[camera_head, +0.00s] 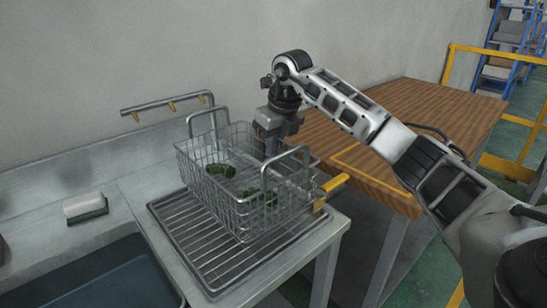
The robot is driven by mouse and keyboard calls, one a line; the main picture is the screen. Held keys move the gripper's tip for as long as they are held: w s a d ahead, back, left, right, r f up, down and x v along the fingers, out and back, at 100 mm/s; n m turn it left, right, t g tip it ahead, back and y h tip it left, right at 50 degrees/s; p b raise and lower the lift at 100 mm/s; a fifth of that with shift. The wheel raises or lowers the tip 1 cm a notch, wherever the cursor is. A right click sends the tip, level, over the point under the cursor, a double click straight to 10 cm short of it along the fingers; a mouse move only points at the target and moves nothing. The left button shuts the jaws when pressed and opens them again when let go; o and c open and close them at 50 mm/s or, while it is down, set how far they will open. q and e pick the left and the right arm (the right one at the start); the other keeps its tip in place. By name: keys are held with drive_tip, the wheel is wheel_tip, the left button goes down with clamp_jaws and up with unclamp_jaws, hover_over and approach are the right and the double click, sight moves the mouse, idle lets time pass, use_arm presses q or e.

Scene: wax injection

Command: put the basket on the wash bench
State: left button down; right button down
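The wire basket (238,190) stands upright on the slatted drain rack (190,240) at the right end of the grey wash bench (150,188). It has two raised loop handles, and several dark green pieces (221,170) lie inside it. My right gripper (272,146) points down at the basket's far right side, between the two handles. Its fingertips are partly hidden by the wire, so I cannot tell whether they are open or touching the basket. My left gripper is not in view.
A sink basin (95,275) lies at the lower left. A green and white sponge (86,207) rests on the bench. A wooden table (425,105) stands close at the right.

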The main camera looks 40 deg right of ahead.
drive_tip(key=shift+d+x, duration=0.2)
drive_tip(key=shift+x, duration=0.9)
drive_tip(key=shift+d+x, duration=0.2)
drive_tip(key=shift+x, duration=0.9)
drive_tip(key=shift+f, duration=0.1)
drive_tip(key=shift+f, duration=0.15)
drive_tip(key=c, duration=1.6)
unclamp_jaws()
drive_tip(key=shift+s, duration=0.1)
drive_tip(key=shift+c, duration=0.2)
drive_tip(key=v, duration=1.2)
